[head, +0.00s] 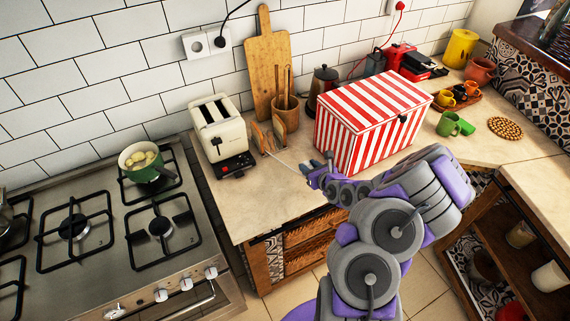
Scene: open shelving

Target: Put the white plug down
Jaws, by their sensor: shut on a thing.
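My gripper (314,168) is low over the counter, in front of the red-and-white striped box and right of the toaster. It is shut on the white plug, which is too small and too covered by the fingers to make out clearly. A thin pale line, which looks like its cord (286,163), runs from near the toast rack to the fingers. I cannot tell whether the plug touches the counter (270,195). The cream toaster (217,127) stands left of the gripper.
The striped box (370,130) is close behind and right of the gripper. A toast rack (268,137) and a wooden cup (285,111) stand behind it. A stove (110,240) with a green pot (147,173) is at left. A wall socket (196,45) is above the toaster. The counter's front left is clear.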

